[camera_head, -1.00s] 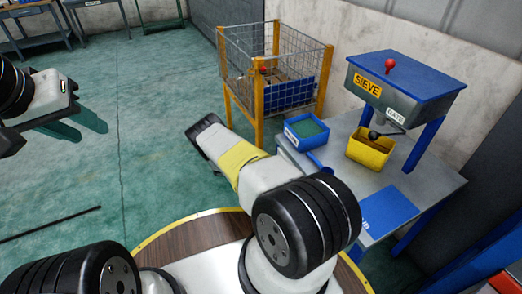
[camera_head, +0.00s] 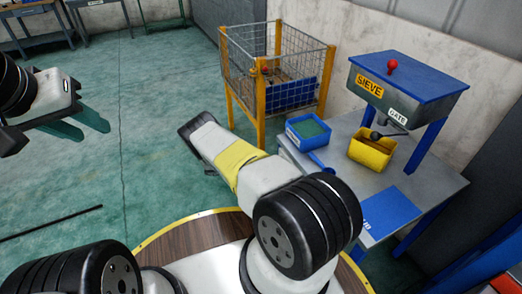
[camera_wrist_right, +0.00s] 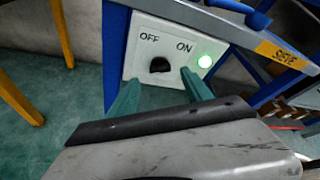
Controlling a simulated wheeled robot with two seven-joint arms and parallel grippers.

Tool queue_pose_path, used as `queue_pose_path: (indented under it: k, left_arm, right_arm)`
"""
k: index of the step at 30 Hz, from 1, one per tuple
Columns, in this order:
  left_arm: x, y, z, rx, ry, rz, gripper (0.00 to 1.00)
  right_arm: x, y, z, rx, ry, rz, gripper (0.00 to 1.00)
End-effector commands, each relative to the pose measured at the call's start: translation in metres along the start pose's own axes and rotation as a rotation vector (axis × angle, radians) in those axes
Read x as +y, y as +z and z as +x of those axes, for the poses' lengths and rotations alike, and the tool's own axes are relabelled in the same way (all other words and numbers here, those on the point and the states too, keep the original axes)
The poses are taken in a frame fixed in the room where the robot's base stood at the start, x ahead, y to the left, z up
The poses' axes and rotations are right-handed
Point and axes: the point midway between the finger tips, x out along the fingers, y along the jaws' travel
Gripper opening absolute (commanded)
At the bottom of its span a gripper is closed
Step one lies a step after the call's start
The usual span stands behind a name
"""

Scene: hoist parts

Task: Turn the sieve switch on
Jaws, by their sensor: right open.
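The sieve switch box (camera_wrist_right: 150,43) is a pale panel marked OFF and ON, seen in the right wrist view. It has a dark switch (camera_wrist_right: 160,66) between the marks and a glowing green lamp (camera_wrist_right: 205,61) at the right. My right gripper (camera_wrist_right: 160,85) is open, its two teal fingers pointing at the panel on either side of the switch. Contact cannot be told. In the head view the right fingers are hidden by my arm. The sieve (camera_head: 410,85) is a blue-topped grey hopper with a red knob. My left gripper (camera_head: 85,127) is open and empty over the floor.
The grey table (camera_head: 425,183) carries a yellow bin (camera_head: 372,152), a blue tray (camera_head: 307,132) and a blue panel. A wire cage (camera_head: 285,60) with yellow posts stands behind my right arm.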

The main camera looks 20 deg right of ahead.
Motion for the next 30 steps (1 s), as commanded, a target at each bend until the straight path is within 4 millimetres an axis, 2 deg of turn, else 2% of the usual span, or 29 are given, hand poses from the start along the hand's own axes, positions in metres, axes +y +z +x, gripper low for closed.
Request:
queue_pose_path:
  k: [3,8,23,26,30]
  left_arm:
    - [0.0,0.0,0.0,0.0,0.0,0.0,0.36]
    - [0.0,0.0,0.0,0.0,0.0,0.0,0.36]
    - [0.0,0.0,0.0,0.0,0.0,0.0,0.36]
    - [0.0,0.0,0.0,0.0,0.0,0.0,0.36]
    - [0.0,0.0,0.0,0.0,0.0,0.0,0.36]
  right_arm:
    - [0.001,-0.001,-0.019,0.001,0.002,0.0,0.58]
    - [0.0,0.0,-0.034,0.0,0.001,0.0,0.58]
    - [0.0,0.0,-0.036,0.002,0.0,0.001,0.58]
    - [-0.002,0.008,-0.039,0.021,-0.002,0.026,0.58]
    - [-0.012,0.043,-0.054,0.114,-0.01,0.142,0.58]
